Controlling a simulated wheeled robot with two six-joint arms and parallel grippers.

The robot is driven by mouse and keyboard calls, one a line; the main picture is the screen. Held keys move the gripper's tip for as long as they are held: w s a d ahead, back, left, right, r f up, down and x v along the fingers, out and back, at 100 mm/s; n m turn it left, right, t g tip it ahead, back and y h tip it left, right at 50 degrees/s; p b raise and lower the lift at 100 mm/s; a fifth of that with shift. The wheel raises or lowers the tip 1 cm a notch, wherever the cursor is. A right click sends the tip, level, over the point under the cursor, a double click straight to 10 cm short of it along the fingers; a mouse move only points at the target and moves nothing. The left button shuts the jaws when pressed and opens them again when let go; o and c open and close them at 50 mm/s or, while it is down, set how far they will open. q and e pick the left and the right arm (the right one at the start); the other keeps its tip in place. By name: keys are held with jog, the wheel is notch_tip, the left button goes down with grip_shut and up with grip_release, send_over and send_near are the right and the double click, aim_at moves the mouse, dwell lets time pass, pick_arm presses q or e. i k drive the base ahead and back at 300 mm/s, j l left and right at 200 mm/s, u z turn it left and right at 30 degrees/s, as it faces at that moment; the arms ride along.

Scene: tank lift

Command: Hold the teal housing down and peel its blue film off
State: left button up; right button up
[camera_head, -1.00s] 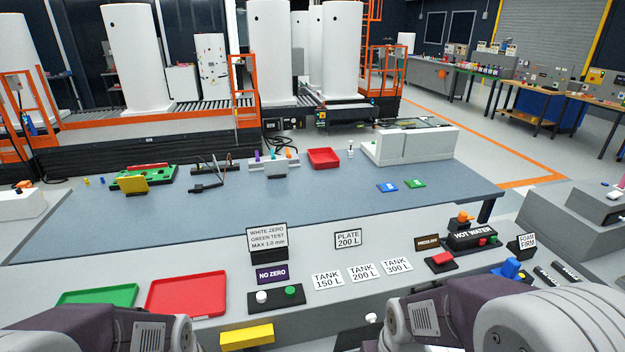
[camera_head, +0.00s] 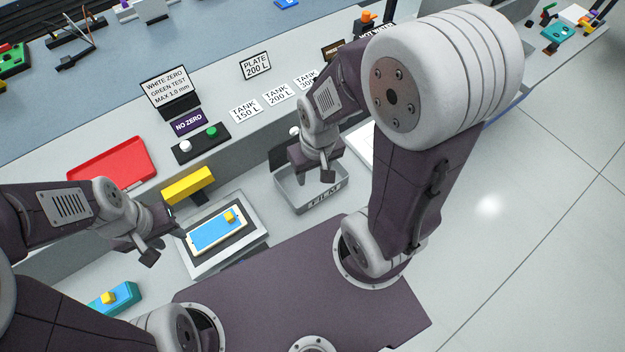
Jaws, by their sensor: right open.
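A teal housing (camera_head: 126,306) with a blue top and a yellow tab (camera_head: 108,297) sits at the lower left, partly hidden by my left arm. A second flat piece with a blue film (camera_head: 213,236) and a yellow tab (camera_head: 230,215) lies on a dark pad in a pale grey fixture in the middle. My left gripper (camera_head: 163,238) is empty just left of this fixture, its fingers apart. My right gripper (camera_head: 313,168) is open and empty above a grey bin, to the right of the fixture. Neither gripper appears to touch a housing.
The grey bin (camera_head: 322,202) stands right of the fixture. A yellow block (camera_head: 187,186) is just behind the fixture. A red tray (camera_head: 112,165), a button box (camera_head: 201,144) and signs line the bench behind. Open floor lies at the right.

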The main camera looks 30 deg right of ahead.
aim_at(108, 299)
jog(key=k+u, duration=0.1)
jog(key=u, duration=0.35)
jog(key=k+u, duration=0.1)
jog(key=u, duration=0.35)
jog(key=k+u, duration=0.1)
jog(key=u, duration=0.75)
jog(key=k+j, duration=0.05)
